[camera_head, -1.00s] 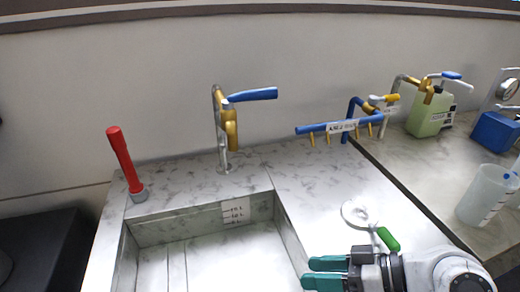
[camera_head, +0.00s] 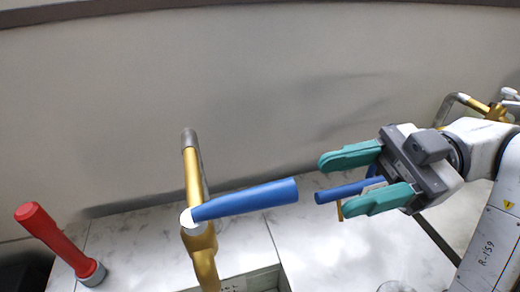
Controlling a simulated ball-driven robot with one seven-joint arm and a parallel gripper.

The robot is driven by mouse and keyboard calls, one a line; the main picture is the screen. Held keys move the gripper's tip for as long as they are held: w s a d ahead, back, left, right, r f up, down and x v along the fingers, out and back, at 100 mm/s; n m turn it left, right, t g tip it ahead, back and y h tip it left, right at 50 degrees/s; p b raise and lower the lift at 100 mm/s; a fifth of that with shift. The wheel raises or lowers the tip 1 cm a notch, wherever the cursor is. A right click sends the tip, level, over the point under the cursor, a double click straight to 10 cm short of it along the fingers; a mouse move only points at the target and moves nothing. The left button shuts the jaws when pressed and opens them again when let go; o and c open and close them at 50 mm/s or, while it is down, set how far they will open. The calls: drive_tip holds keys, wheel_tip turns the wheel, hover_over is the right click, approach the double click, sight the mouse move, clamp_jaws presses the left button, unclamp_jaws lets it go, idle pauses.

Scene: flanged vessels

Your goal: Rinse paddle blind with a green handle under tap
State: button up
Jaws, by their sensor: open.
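The tap (camera_head: 195,190) stands left of centre, with a brass body and a long blue lever (camera_head: 245,200) pointing right. My gripper (camera_head: 336,184) has teal fingers; it is open and empty, pointing left, just right of the lever's free end and apart from it in the picture. Of the paddle blind, only what looks like the rim of its clear disc (camera_head: 396,287) shows at the bottom edge; its green handle is out of view. The tap's outlet is cut off at the bottom.
A red-handled tool (camera_head: 55,240) stands on the marble counter (camera_head: 140,240) at the left. A blue rail (camera_head: 345,191) with a brass hook lies behind my fingers. Another brass tap (camera_head: 485,108) is at the far right. Only a sliver of the sink (camera_head: 262,282) shows.

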sight(235, 204)
drive_tip(key=p+x, duration=0.1)
drive_tip(key=x, duration=0.6)
drive_tip(key=p+x, duration=0.1)
drive_tip(key=x, duration=0.2)
drive_tip(key=shift+a+r+p, duration=0.25)
drive_tip(key=shift+a+p, duration=0.05)
drive_tip(key=shift+p, duration=0.05)
clamp_jaws()
idle(0.3)
